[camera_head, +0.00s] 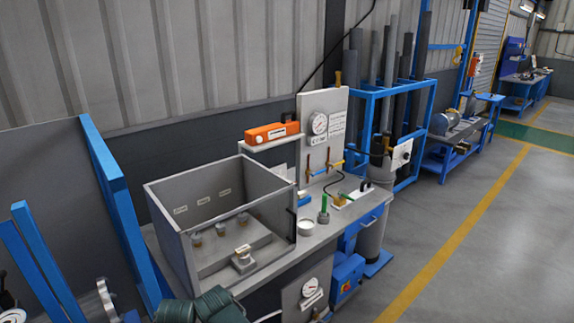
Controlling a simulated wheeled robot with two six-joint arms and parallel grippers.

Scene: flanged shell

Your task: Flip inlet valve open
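A pale upright panel (323,135) stands at the back of the workbench, with a round gauge (320,123) and small label plates on it. Below the gauge are two small brass-coloured valves with upright orange-brown handles, a left one (307,172) and a right one (328,163). A short pipe with blue and yellow parts runs beside them. The labels are too small to read, so I cannot tell which valve is the inlet. Neither of my grippers is in view.
An open grey box (222,219) fills the bench's left side. A white cup (306,227) and a green-handled item (323,209) stand before the valves. A blue rack (392,125) holds pipes at right. The right floor is clear.

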